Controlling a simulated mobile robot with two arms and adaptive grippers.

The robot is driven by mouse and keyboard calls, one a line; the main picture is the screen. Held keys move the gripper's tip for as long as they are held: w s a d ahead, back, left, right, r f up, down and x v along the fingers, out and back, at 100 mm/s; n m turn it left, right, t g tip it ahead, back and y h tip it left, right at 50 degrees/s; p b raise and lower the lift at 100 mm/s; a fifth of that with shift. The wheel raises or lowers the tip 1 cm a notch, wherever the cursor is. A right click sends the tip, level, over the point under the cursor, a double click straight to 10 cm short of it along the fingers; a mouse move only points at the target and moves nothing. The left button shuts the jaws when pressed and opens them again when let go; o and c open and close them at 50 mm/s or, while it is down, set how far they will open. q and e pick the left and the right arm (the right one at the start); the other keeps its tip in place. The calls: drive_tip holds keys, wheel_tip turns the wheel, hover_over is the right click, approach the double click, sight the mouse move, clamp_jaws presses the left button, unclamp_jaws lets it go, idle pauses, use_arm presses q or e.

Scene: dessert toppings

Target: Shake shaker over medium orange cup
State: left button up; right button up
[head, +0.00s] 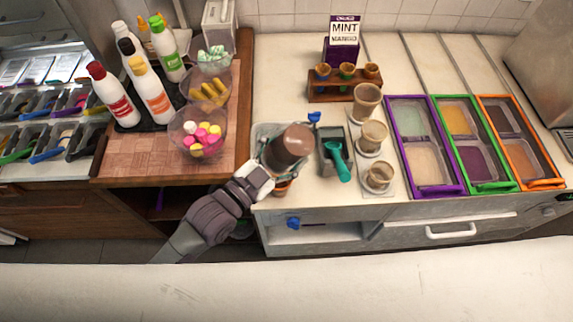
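My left gripper (267,170) reaches in from the lower left and is shut on a brown shaker (290,145). It holds the shaker tilted above the counter's front left part. Just below the shaker and gripper, a small orange cup (282,188) shows near the counter's front edge. Most of this cup is hidden by my gripper and the shaker, so its size and contents cannot be told. My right gripper is not in view.
A dark bin with a teal scoop (340,165) stands right of the shaker, beside stacked cups (373,135). Purple, green and orange framed topping trays are farther right. Clear candy bowls (184,148) and bottles (119,103) stand left on a wooden board (120,160).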

use_arm(q)
wheel_tip(320, 180, down, 8)
drive_tip(key=b, duration=0.5)
drive_tip(key=shift+b, duration=0.3)
drive_tip(key=shift+r, duration=0.2)
